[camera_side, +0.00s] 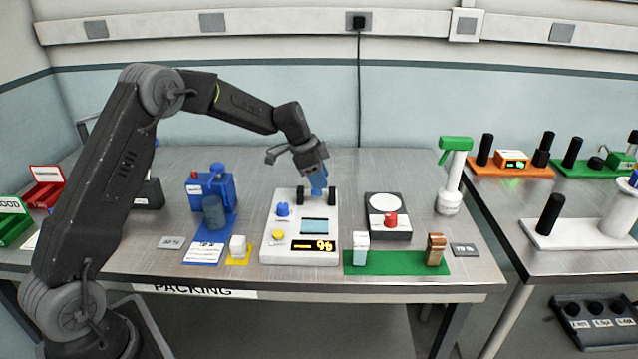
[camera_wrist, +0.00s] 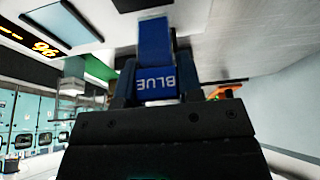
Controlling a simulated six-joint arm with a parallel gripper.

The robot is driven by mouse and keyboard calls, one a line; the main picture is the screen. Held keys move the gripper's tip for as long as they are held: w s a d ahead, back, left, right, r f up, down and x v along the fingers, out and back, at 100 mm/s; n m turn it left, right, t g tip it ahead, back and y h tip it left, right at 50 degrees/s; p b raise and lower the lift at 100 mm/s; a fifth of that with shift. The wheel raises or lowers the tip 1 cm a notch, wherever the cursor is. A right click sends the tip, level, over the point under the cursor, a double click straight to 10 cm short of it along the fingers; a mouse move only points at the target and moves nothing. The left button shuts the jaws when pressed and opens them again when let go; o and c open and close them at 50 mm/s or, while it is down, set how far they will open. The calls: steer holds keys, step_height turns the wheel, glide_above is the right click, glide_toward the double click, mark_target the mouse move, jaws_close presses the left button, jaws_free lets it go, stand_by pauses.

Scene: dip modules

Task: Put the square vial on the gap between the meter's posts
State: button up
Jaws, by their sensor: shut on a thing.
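My gripper (camera_side: 312,168) points down over the back of the white meter (camera_side: 267,250). It is shut on a blue, square-sided vial (camera_side: 319,184) whose lower end is at the gap between the meter's two black posts, the left post (camera_side: 300,197) and the right post (camera_side: 331,195). I cannot tell whether the vial touches the meter. In the wrist view the vial (camera_wrist: 154,45) sits between the fingers, with a label reading BLUE. The meter has a blue knob, a yellow knob, a screen and a lit display reading 96.
A green mat (camera_side: 400,262) holds a white-topped vial (camera_side: 361,249) and a brown one (camera_side: 436,250). A dark device with a white disc (camera_side: 385,203) and a spray bottle (camera_side: 450,178) stand right. A blue machine (camera_side: 208,190) and a white cube (camera_side: 237,246) are left.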

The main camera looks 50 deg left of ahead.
steer(key=shift+f, duration=0.9)
steer(key=o, duration=0.9)
steer(key=shift+f, duration=0.1)
